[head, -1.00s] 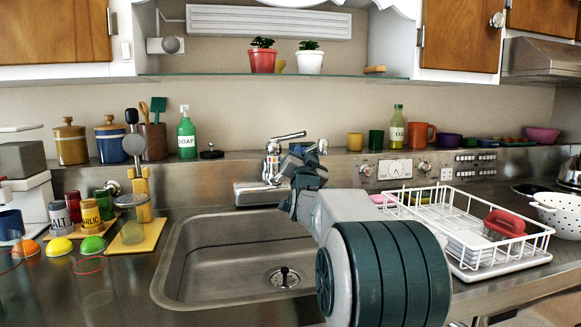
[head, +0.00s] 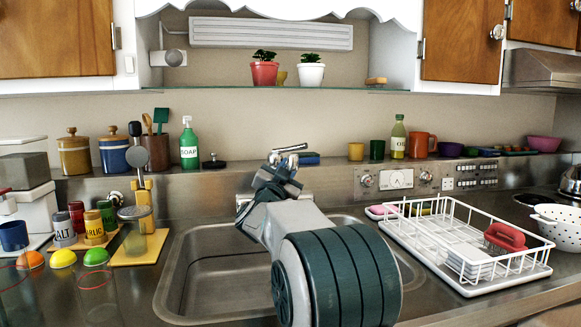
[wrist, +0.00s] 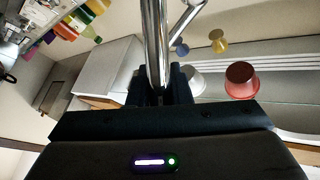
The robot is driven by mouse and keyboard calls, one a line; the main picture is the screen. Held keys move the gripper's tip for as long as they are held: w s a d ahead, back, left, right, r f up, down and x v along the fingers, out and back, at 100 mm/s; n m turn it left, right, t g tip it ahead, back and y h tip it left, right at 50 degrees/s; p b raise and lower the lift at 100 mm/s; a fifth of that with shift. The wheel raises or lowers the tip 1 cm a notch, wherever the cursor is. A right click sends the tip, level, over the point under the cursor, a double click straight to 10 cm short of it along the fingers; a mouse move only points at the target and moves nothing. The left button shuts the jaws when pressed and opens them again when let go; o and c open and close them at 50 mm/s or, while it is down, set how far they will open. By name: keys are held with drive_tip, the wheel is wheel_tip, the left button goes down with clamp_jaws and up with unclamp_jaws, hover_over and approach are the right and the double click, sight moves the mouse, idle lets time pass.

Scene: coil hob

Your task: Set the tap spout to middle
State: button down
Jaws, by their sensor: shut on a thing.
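The chrome tap stands behind the sink (head: 215,270). Its lever (head: 290,148) shows above my gripper, but most of its body and the spout are hidden there. In the wrist view, the shiny spout (wrist: 156,40) runs between the dark fingers of my gripper (wrist: 160,82). My gripper, seen in the head view (head: 276,178), is shut on the spout over the back of the sink, about in line with the tap's body.
A white dish rack (head: 465,245) with a red-handled brush stands right of the sink. Jars, a soap bottle (head: 189,145) and coloured balls stand to the left. A blue item (head: 308,158) lies on the ledge behind the tap.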

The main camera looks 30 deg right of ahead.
idle(0.3)
drive_tip(key=c, duration=1.3)
unclamp_jaws()
drive_tip(key=v, duration=1.3)
drive_tip(key=shift+s+a+f, duration=0.15)
drive_tip(key=shift+s+a, duration=0.1)
drive_tip(key=shift+s, duration=0.05)
